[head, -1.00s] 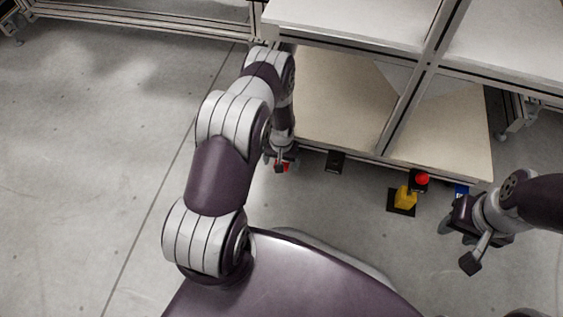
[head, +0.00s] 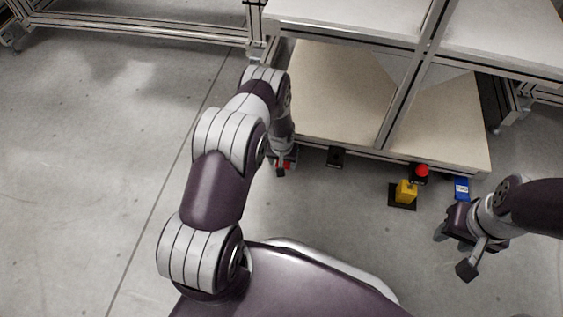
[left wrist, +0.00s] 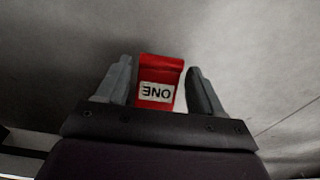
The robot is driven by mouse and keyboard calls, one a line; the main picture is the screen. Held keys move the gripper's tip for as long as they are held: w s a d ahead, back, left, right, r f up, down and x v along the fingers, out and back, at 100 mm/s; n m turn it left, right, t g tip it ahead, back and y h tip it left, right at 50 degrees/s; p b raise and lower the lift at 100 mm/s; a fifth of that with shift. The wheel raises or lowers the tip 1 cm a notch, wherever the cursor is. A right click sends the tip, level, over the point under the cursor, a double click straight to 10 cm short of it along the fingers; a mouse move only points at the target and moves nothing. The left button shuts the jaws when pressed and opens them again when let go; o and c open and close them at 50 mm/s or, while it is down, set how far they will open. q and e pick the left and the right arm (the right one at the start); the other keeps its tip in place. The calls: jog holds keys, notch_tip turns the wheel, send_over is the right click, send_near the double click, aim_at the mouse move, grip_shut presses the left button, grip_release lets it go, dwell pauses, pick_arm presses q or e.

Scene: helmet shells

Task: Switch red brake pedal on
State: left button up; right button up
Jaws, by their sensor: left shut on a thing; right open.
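The red brake pedal (left wrist: 161,70) shows in the left wrist view between my left gripper's fingers, with a pale label reading "ONE" upside down. My left gripper (left wrist: 163,85) is shut on it. In the head view, my left gripper (head: 283,166) is low by the bench's front left corner and hides most of the red pedal, so only a little red shows. My right gripper (head: 454,254) is open and empty at the right, above the floor.
A bench (head: 345,95) with wooden lower boards stands ahead. Along its front edge are a black box (head: 336,156), a yellow stand (head: 405,192) on a dark base, a red button (head: 421,171) and a blue pedal (head: 461,188). The floor at left is clear.

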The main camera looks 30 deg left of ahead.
pick_arm(q)
jog(key=o, duration=1.5)
jog(key=shift+s+f, duration=0.15)
jog(key=r+p, duration=0.2)
jog(key=r, duration=0.2)
jog(key=s+r+p, duration=0.1)
jog(key=r+p, duration=0.2)
jog(key=r, duration=0.1)
jog(key=r+p, duration=0.3)
jog(key=r, duration=0.1)
jog(key=shift+s+d+r, duration=0.2)
jog(key=shift+s+r, duration=0.1)
